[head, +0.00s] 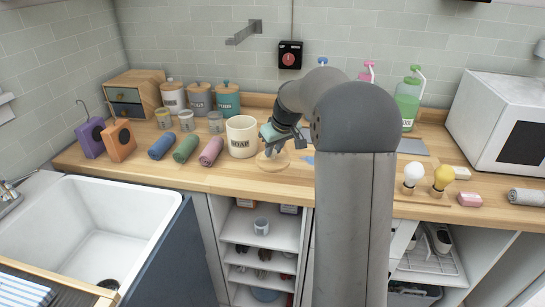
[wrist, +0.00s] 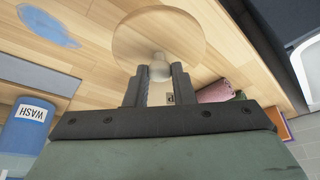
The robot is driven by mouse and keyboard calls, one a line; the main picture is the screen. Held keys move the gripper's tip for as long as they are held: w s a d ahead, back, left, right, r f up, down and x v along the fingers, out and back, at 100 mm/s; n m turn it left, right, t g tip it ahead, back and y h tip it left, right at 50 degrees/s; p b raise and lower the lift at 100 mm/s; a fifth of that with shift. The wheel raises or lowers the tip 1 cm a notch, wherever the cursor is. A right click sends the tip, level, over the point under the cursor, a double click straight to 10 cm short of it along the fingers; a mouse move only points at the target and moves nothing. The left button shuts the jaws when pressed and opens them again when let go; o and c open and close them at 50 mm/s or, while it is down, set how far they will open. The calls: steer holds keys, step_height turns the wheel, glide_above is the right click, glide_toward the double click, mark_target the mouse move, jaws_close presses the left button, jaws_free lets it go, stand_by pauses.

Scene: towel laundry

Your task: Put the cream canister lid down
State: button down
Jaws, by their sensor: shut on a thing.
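Rolled pink (head: 211,151), green (head: 186,148) and blue (head: 162,145) towels lie left of the canister. A light-blue patch (wrist: 48,27) lies on the counter near the lid. My arm hides the counter's middle right.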

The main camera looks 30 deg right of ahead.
mark_target(272, 159)
steer(key=w+f, duration=0.2)
steer(key=shift+w+d+f, duration=0.1)
steer(key=shift+d+f, duration=0.15)
steer(key=shift+f, duration=0.05)
steer(key=shift+f+p, duration=0.3)
steer(key=shift+f, duration=1.25)
steer(key=shift+f, duration=0.25)
steer(key=c, duration=1.2)
jaws_free()
steer(key=shift+c, duration=0.2)
steer(key=shift+r, duration=0.1)
steer(key=shift+r, duration=0.1)
